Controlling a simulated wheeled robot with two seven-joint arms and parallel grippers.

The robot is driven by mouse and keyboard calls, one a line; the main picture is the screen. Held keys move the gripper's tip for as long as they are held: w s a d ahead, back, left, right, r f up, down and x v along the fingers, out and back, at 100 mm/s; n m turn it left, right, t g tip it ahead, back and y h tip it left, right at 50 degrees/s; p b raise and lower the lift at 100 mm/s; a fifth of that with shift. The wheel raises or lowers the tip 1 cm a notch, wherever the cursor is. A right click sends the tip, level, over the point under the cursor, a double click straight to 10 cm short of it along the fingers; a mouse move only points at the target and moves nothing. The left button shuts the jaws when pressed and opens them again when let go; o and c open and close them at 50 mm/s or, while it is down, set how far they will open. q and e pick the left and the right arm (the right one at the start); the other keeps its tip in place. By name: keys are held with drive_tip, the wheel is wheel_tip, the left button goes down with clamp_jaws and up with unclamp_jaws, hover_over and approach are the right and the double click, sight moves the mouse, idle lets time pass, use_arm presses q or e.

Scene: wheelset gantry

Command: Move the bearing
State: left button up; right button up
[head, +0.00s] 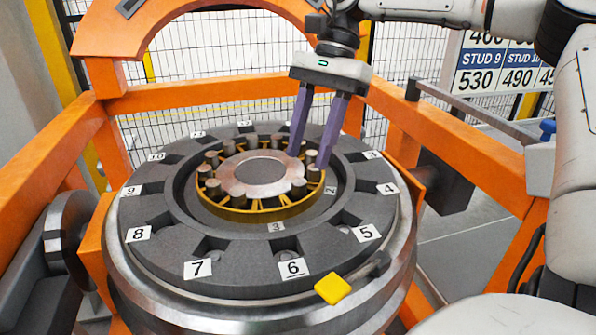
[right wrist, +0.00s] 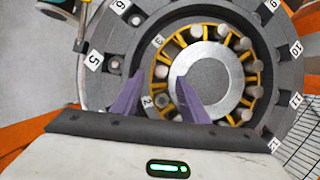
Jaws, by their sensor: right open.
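The bearing (head: 258,207), a yellow cage with several grey upright rollers around a flat silver centre disc (head: 262,176), sits in the middle of a dark numbered ring (head: 160,209). It also shows in the right wrist view, with its yellow cage (right wrist: 212,34) inside the dark ring. My right gripper (head: 307,160) has two purple fingers and is open, pointing down at the bearing's right rim. In the right wrist view its fingertips (right wrist: 160,78) straddle part of the cage near the label 2. I cannot tell whether they touch it. My left gripper is not in view.
The ring rests on a round metal drum (head: 190,308) within an orange frame (head: 70,152). A yellow-ended handle (head: 333,289) lies at the drum's front right. A wire fence stands behind. A stud number board (head: 490,65) is at the upper right.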

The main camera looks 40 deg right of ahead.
sight(299, 182)
drive_tip(key=x, duration=0.5)
drive_tip(key=shift+w+f, duration=0.1)
drive_tip(key=shift+f, duration=0.05)
clamp_jaws()
